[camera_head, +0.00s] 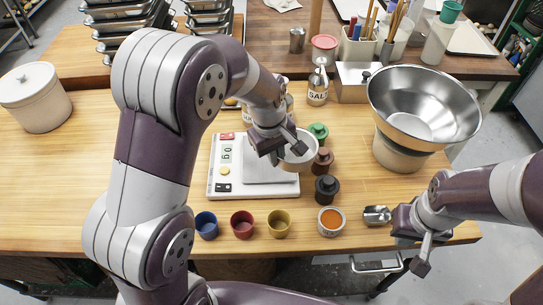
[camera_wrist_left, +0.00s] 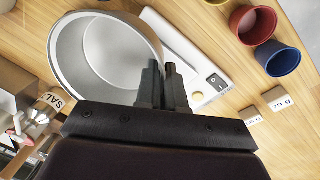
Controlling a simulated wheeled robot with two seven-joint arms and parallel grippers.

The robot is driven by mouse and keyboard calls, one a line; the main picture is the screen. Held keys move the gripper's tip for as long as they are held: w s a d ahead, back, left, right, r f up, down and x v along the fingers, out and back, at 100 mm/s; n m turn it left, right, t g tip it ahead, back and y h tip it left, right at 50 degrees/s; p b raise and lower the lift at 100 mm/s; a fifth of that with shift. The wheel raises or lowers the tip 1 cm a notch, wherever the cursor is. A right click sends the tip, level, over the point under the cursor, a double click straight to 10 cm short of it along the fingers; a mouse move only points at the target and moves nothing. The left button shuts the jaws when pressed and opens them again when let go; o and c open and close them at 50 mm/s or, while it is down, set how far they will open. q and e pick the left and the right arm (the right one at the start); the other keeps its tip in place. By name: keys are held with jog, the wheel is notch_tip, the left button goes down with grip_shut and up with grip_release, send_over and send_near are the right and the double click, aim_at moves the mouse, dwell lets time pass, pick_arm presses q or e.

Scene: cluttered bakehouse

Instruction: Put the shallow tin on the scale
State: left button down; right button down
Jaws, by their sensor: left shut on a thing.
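The shallow tin (camera_head: 300,158) is a round, pale metal pan. My left gripper (camera_head: 283,150) is shut on its rim and holds it at the right side of the scale. The white scale (camera_head: 225,187) lies flat on the wooden counter, partly hidden by my left arm. In the left wrist view, the tin (camera_wrist_left: 88,55) overlaps the scale (camera_wrist_left: 215,75), and my left fingertips (camera_wrist_left: 163,75) pinch its rim. I cannot tell whether the tin touches the scale. My right gripper (camera_head: 415,243) is empty and open near the counter's front edge.
Blue (camera_head: 206,225), red (camera_head: 242,224) and yellow (camera_head: 279,223) cups stand in front of the scale. A black weight (camera_head: 326,188) stands close to its right. A metal scoop (camera_head: 377,215) and large steel bowl (camera_head: 424,105) are further right.

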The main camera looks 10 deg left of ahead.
pick_arm(q)
send_over(254, 170)
notch_tip(254, 170, down, 4)
jog(key=shift+s+a+f+p, duration=0.1)
jog(key=shift+f+p, duration=0.15)
jog(key=shift+p, duration=0.2)
notch_tip(254, 170, down, 4)
jog(key=shift+s+a+r+p, duration=0.1)
jog(key=shift+p, duration=0.25)
jog(key=shift+f, duration=0.2)
jog(key=shift+f, duration=0.1)
jog(key=c, duration=1.2)
grip_release()
jog(key=shift+c, duration=0.2)
